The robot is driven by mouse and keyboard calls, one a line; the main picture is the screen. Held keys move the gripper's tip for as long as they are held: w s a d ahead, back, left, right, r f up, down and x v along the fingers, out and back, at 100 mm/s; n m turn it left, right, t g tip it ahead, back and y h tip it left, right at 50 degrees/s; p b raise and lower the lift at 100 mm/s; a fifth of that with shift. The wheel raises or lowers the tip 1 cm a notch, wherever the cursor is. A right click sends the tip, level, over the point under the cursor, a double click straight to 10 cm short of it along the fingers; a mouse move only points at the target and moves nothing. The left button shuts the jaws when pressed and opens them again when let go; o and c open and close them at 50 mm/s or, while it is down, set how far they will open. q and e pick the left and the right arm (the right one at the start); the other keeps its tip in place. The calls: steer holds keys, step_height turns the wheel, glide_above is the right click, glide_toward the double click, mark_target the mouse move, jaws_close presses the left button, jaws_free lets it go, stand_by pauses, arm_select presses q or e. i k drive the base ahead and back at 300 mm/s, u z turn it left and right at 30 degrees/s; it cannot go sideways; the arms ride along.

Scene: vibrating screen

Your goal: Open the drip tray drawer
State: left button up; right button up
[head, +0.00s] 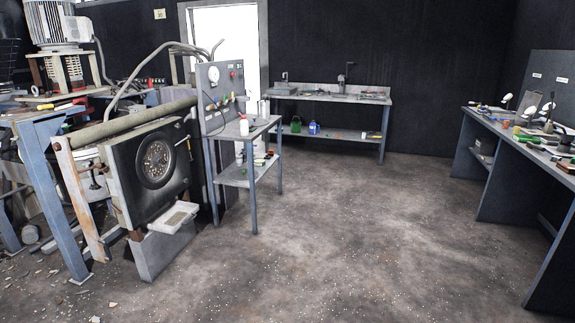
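The vibrating screen stands at the left, with a dark square panel (124,188) that carries a round port. A small pale tray (155,226) juts out below the panel, above a grey box (148,262) on the floor. This may be the drip tray drawer; I cannot tell from here how far it is open, and no handle can be made out. Neither of my grippers is in view.
A blue-legged side table (247,182) with a gauge panel stands right of the screen. A workbench (335,97) is at the back wall, a longer bench (500,150) at the right. Rubble lies at lower left. The middle floor (340,230) is free.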

mark_target(171, 217)
steer(key=u, duration=0.25)
steer(key=i, duration=3.1)
steer(key=u, duration=0.9)
steer(key=i, duration=1.8)
steer(key=u, duration=0.4)
